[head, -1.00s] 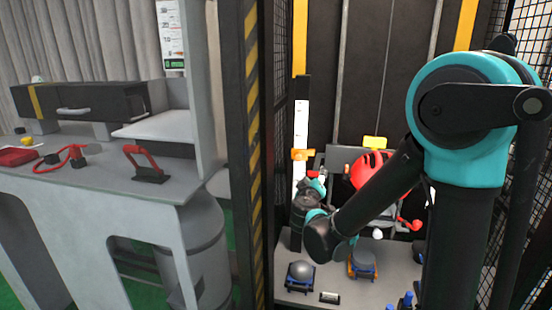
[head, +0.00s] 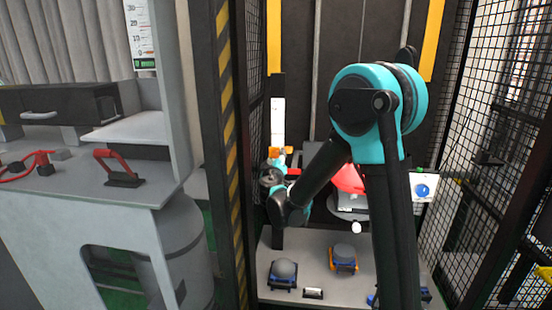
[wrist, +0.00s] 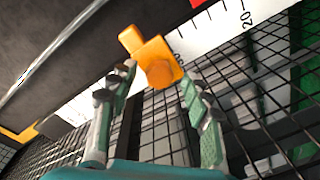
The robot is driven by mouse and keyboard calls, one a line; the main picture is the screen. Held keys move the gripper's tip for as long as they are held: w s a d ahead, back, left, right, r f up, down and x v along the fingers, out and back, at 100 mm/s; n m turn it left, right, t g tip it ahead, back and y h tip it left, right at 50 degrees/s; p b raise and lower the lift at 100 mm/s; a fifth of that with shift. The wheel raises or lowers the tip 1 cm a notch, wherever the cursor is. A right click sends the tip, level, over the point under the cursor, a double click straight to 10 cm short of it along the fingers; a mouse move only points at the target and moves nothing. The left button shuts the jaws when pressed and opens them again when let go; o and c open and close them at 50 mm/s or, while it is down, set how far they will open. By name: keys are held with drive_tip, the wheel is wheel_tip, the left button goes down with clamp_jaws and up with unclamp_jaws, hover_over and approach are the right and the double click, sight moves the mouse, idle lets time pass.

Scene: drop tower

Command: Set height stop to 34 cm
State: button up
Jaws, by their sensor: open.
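The height stop (head: 279,153) is an orange block on the white upright scale (head: 277,115) at the left of the tower. In the wrist view the orange stop (wrist: 158,65) has a knob-like front and a smaller lug at its upper left. My gripper (head: 273,172) is at the stop, slightly below it in the head view. In the wrist view my gripper (wrist: 156,84) is open, with the stop at and between its fingertips; contact cannot be told. The scale (wrist: 225,22) shows a 20 mark to the right; another number is partly hidden by the stop.
A red helmet (head: 348,178) is partly hidden behind my arm. A striped post (head: 230,130) and wire mesh (head: 475,140) close in the tower's sides. A blue button (head: 422,191) is right.

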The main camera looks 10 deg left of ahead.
drive_tip(key=shift+w, duration=0.35)
drive_tip(key=shift+c, duration=0.2)
clamp_jaws()
